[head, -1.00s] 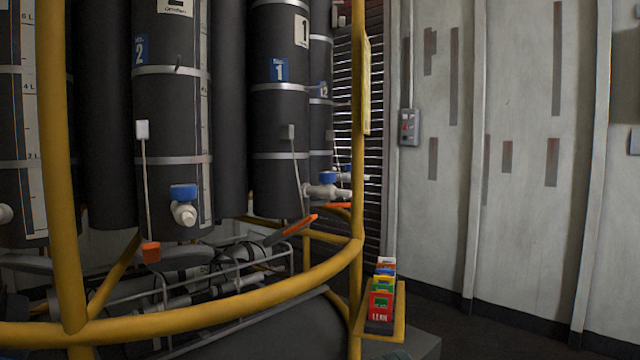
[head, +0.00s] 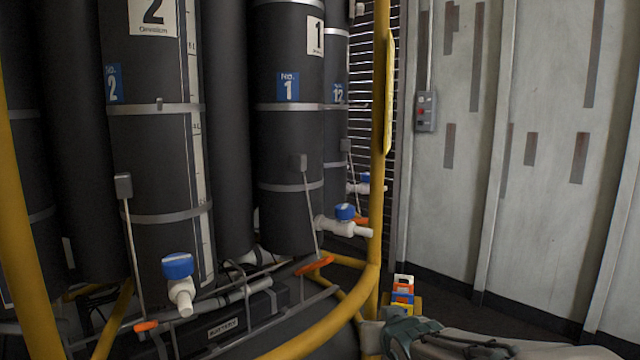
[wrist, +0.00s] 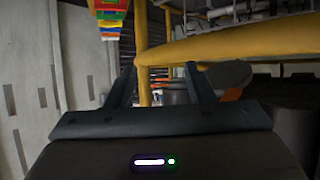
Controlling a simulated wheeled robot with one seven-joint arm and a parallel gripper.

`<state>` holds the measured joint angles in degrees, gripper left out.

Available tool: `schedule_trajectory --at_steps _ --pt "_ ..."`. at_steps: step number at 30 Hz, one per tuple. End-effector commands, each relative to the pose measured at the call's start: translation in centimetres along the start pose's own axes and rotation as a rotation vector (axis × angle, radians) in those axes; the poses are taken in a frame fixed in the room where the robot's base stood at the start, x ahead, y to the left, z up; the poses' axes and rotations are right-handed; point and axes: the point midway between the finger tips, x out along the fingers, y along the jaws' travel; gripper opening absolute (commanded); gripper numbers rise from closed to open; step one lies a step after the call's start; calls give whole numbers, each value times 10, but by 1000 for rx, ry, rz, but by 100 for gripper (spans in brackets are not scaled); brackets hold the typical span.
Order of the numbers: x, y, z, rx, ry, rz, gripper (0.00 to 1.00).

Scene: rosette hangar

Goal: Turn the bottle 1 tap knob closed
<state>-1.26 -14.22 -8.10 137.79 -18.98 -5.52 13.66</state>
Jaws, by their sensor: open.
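Bottle 1 (head: 290,150) is a tall dark cylinder with a blue "No. 1" label and metal bands. Its tap (head: 335,226) is white, low on the bottle's right side, with a blue knob (head: 345,211) on top. My gripper (head: 385,335) is at the bottom of the head view, right of and below the tap and apart from it. In the wrist view my gripper (wrist: 162,70) shows two dark fingers spread apart, with nothing held between them. I cannot make out the blue knob in the wrist view.
A yellow rail (head: 340,318) curves in front of the bottles; its post (head: 379,130) stands just right of the tap. Bottle 2 (head: 150,165) has a similar blue-knobbed tap (head: 178,265). Coloured cards (head: 403,288) stand behind my gripper. In the wrist view a yellow rail (wrist: 220,42) crosses ahead.

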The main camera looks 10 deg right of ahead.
Motion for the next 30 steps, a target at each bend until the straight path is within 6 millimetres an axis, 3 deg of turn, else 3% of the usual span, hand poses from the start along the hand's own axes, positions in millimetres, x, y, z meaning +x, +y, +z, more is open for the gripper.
schedule_trajectory --at_steps 1,3,6,9,12,17,30 --pt "-12 -1 -45 -3 82 -22 48" --pt "-19 -4 -84 -8 191 -58 48" --pt "-31 -10 -128 -12 319 -111 48" --pt "-41 -15 -158 -15 412 -157 48" --pt "-48 -18 -174 -18 467 -187 48" --pt "-46 -22 -183 -19 498 -204 48" --pt "14 -36 -215 -20 496 -205 48"
